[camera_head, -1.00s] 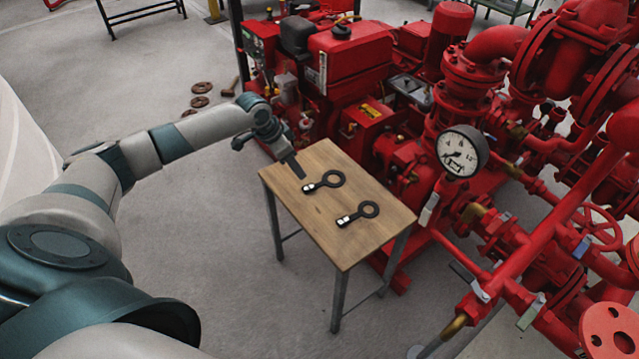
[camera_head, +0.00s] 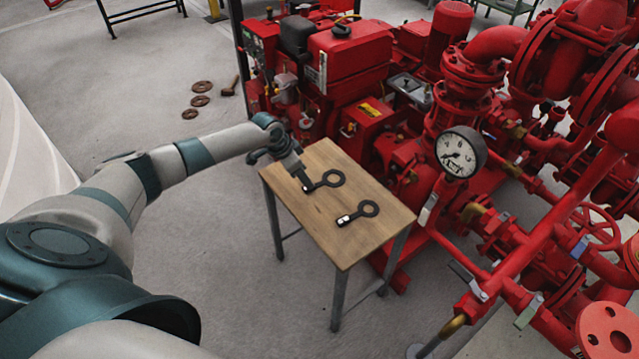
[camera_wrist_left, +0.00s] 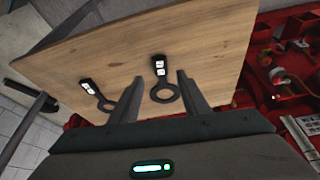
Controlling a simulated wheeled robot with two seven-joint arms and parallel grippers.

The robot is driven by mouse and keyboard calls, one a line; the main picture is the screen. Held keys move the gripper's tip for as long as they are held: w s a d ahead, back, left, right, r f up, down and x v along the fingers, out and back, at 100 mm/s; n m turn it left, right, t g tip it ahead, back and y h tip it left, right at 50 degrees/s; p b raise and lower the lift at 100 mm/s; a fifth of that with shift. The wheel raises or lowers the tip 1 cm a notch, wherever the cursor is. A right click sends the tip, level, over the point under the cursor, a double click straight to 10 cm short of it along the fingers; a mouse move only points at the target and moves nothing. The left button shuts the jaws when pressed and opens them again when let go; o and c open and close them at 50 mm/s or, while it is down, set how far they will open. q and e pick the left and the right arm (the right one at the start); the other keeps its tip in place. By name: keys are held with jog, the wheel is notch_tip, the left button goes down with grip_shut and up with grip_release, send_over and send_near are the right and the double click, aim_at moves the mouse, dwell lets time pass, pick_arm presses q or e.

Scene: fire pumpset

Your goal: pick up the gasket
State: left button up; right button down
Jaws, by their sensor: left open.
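Two black ring-shaped gaskets with handle tabs and white labels lie flat on a small wooden table (camera_head: 320,222). The far gasket (camera_head: 333,178) is near the table's back left; the near gasket (camera_head: 370,209) is closer to the front right. My left gripper (camera_head: 304,180) is just above the tab end of the far gasket. In the left wrist view my left gripper (camera_wrist_left: 158,88) is open, with the far gasket (camera_wrist_left: 165,93) between its fingers in the picture. The near gasket (camera_wrist_left: 106,104) shows to the left of the fingers. Whether the fingers touch anything is unclear. My right gripper is out of view.
A red pumpset with pipes and a pressure gauge (camera_head: 461,152) stands close behind and right of the table. Rusty flange rings (camera_head: 201,87) and a hammer-like tool (camera_head: 230,86) lie on the floor at the back left. Floor left of the table is clear.

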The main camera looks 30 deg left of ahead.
aim_at(324, 182)
pick_arm(q)
jog(key=shift+x, duration=2.15)
jog(key=shift+a, duration=0.15)
grip_shut()
